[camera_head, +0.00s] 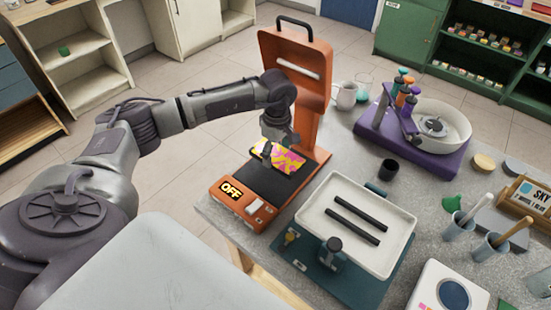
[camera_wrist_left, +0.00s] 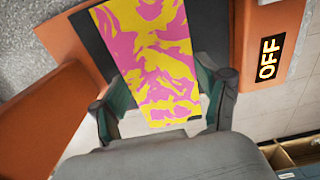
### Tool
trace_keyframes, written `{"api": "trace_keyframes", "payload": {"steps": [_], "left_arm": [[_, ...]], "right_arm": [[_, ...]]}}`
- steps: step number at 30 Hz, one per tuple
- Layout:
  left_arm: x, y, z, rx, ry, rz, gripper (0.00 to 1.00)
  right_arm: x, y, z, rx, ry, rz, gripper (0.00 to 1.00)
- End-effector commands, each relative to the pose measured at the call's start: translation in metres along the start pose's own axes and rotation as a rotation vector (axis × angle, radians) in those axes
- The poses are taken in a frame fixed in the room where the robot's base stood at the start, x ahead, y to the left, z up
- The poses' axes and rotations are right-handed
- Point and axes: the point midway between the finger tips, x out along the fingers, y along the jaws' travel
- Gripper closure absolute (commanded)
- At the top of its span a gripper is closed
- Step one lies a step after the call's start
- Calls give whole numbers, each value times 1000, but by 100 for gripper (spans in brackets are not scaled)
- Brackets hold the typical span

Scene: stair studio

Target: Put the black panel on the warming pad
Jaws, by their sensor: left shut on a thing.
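My left gripper (camera_head: 272,149) is shut on a thin panel with a pink and yellow pattern (camera_head: 289,159). The panel also shows in the left wrist view (camera_wrist_left: 150,50), between the two fingers (camera_wrist_left: 165,92). I see no plain black panel; the panel's other side is hidden. The panel is over the black pad (camera_head: 262,187) of an orange press with an "OFF" label, the likely warming pad. The pad's dark surface shows behind the panel in the wrist view (camera_wrist_left: 93,42). I cannot tell whether panel and pad touch. My right gripper is out of view.
The press's orange upright plate (camera_head: 322,85) stands open behind the pad. A white tray (camera_head: 400,238) with two black bars is to the right. A small black cup (camera_head: 388,169) and a purple machine (camera_head: 430,150) stand farther back. Brushes in cups are at the right.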

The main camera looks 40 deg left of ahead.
Motion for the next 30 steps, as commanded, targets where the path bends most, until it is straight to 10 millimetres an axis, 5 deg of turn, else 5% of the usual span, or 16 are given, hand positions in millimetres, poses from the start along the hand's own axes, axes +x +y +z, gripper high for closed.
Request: {"api": "trace_keyframes", "payload": {"steps": [12,23,24,27,30], "left_arm": [[42,0,1,0,-1,0,64],[49,1,0,0,0,2,64],[47,0,0,0,0,2,19],[47,0,0,-1,0,2,2],[46,0,0,-1,0,1,1]], "right_arm": [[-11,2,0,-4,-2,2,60],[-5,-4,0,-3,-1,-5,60],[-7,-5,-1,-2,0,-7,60],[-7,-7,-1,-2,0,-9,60],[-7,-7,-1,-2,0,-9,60]]}}
